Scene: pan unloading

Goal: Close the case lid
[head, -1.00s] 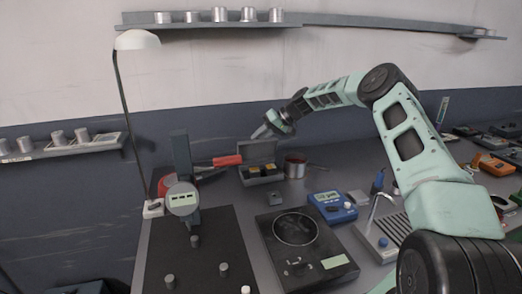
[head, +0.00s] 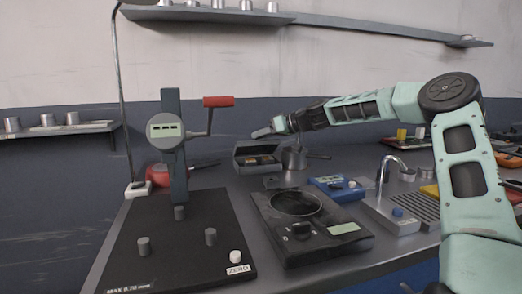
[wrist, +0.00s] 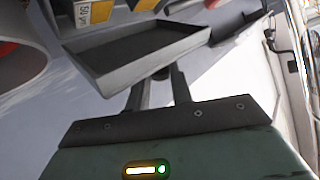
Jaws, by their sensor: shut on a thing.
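The grey case (head: 240,166) stands at the back of the bench, with yellow-labelled contents inside. Its lid (head: 262,147) is open and stands up at the back of the case. In the wrist view the lid (wrist: 140,58) shows as a shallow tray with a dark inside, its near edge at my fingers. My gripper (head: 258,133) is at the lid's upper edge; in the wrist view my gripper (wrist: 160,84) is shut on the lid, though the fingertips are partly hidden under it.
A gauge stand with a red handle (head: 218,101) rises at front left.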

